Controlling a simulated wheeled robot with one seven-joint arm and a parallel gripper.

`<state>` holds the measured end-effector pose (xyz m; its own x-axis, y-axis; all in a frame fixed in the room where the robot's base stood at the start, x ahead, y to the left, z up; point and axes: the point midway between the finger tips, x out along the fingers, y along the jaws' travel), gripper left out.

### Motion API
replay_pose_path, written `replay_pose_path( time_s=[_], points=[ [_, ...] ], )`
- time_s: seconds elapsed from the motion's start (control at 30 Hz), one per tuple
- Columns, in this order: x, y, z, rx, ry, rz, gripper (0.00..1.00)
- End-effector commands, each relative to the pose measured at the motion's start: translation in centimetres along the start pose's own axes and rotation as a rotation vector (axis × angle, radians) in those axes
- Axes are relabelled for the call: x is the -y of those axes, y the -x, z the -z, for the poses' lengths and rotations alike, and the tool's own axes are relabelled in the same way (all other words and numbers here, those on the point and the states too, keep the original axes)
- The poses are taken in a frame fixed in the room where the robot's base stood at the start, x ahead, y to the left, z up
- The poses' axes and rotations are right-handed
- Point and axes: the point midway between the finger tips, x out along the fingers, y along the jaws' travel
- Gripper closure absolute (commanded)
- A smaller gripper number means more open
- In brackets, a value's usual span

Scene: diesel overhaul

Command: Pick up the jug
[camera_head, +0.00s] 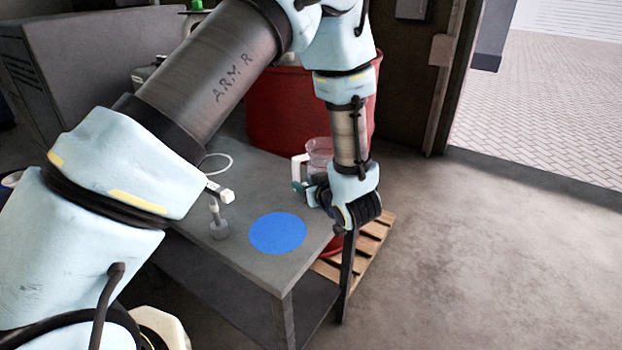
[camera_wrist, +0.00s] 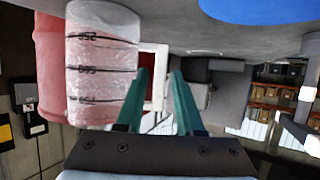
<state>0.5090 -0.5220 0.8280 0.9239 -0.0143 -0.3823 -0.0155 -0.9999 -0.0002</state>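The jug (camera_head: 320,150) is clear with measuring marks and a white handle. It stands on the grey table, partly hidden behind my forearm in the head view. In the wrist view, which looks upside down, the jug (camera_wrist: 100,65) is at the left, its white handle (camera_wrist: 163,65) to its right. My gripper (camera_wrist: 159,72) is open, its two teal fingers apart. The handle's outer bar shows between the fingertips in that view; I cannot tell whether it is within their depth or touched. In the head view my gripper (camera_head: 299,187) is mostly hidden by my wrist.
A blue disc (camera_head: 278,232) lies on the table (camera_head: 255,180). A small grey stemmed object (camera_head: 217,222) and a white cabled piece (camera_head: 224,194) are to its left. A red barrel (camera_head: 285,110) stands behind, and a wooden pallet (camera_head: 375,240) is right of the table. Open floor lies farther right.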

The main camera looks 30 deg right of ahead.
Motion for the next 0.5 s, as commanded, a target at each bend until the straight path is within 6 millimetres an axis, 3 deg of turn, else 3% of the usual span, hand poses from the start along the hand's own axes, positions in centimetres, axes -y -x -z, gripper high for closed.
replay_pose_path(
  time_s=[0.17, 0.5],
  points=[
    [0.1, -1.2, 0.1, 0.001, 0.0, 0.001, 0.64],
    [0.1, -5.5, 0.2, 0.0, 0.0, 0.0, 0.64]
  ],
)
